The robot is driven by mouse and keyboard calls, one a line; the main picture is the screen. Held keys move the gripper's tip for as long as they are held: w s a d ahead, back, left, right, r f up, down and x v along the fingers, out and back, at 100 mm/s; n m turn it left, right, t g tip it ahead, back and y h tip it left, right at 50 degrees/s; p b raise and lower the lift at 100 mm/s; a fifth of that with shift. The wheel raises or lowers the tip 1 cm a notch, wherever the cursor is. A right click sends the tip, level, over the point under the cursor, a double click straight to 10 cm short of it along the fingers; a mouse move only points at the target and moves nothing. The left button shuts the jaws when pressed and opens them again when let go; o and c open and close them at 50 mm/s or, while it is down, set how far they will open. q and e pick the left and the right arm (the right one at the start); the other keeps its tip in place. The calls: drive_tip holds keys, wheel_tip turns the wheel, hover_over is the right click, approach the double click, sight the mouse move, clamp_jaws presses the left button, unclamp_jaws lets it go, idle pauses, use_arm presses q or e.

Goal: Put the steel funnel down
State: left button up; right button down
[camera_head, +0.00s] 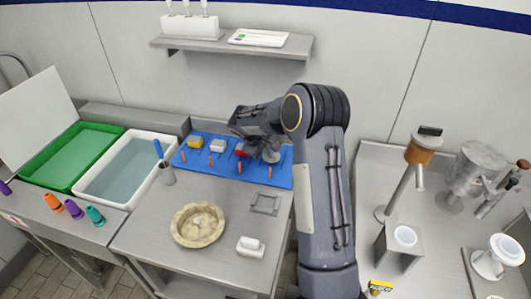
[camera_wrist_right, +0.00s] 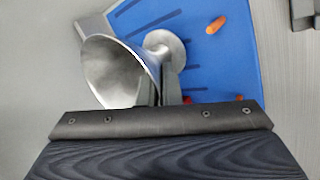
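The steel funnel (camera_wrist_right: 112,72) is large in the right wrist view, its wide mouth tilted toward the camera. My right gripper (camera_wrist_right: 160,90) has its fingers close together on the funnel's rim wall, one finger inside the mouth and one outside. The blue mat (camera_wrist_right: 235,75) lies below. In the head view the right gripper is over the blue mat (camera_head: 280,180), largely hidden by my own wrist. A grey round steel piece (camera_head: 270,154) shows beside it; I cannot tell there whether it is the funnel. My left gripper is out of view.
A round steel disc (camera_wrist_right: 165,45) stands on the mat close to the funnel. Orange pegs (camera_head: 239,167), a yellow block (camera_head: 195,142) and a white block (camera_head: 217,146) occupy the mat. A bowl (camera_head: 198,225) and a metal frame (camera_head: 265,203) lie nearer, with bare tabletop between.

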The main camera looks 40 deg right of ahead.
wheel_tip(320, 180, down, 2)
drive_tip(key=shift+f, duration=0.25)
drive_tip(key=shift+a, duration=0.1)
drive_tip(key=shift+f, duration=0.2)
drive_tip(key=c, duration=1.6)
unclamp_jaws()
